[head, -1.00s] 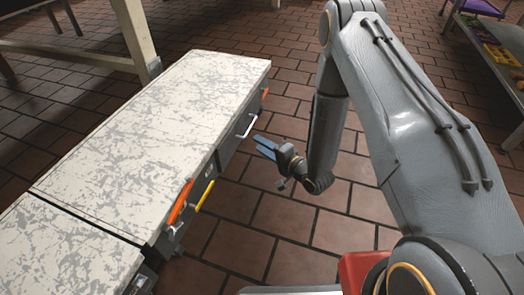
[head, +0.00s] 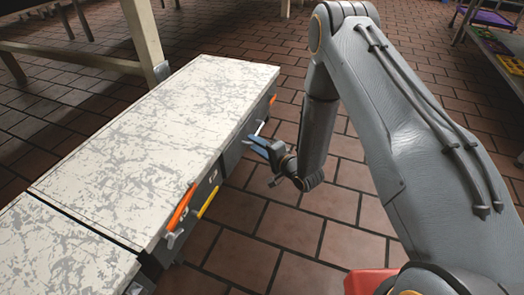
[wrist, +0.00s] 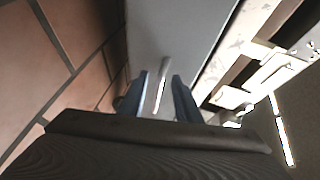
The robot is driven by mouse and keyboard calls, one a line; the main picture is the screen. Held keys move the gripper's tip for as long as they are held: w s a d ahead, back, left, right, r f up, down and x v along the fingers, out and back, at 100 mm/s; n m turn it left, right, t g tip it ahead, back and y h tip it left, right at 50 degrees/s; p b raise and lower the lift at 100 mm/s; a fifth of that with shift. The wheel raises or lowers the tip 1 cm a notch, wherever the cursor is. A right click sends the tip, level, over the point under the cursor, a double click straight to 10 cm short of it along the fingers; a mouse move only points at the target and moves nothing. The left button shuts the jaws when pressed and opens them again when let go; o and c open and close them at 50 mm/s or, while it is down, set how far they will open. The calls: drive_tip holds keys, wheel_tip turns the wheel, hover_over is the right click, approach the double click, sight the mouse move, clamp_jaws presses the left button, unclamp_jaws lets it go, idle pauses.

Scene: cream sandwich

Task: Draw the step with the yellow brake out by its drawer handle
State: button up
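A low cabinet (head: 160,125) with a scratched white top runs along the left in the head view. Its side facing me carries a yellow lever (head: 209,202) next to an orange one (head: 180,208), and a pale bar handle (head: 261,127) farther along. My gripper (head: 253,144) is at that pale handle. In the wrist view the two blue fingers are apart, one on each side of the handle (wrist: 162,82), with a grey panel (wrist: 175,35) behind it. I cannot tell whether the fingers touch the handle.
Another orange lever (head: 272,100) is at the cabinet's far end, beyond the handle. A table leg (head: 145,40) stands behind the cabinet. Shelving (head: 500,50) is at the far right. The brick-tiled floor (head: 240,245) beside the cabinet is clear.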

drive_tip(key=shift+w+a, duration=0.2)
drive_tip(key=shift+w, duration=0.1)
clamp_jaws()
drive_tip(key=shift+f, duration=0.1)
idle(1.3)
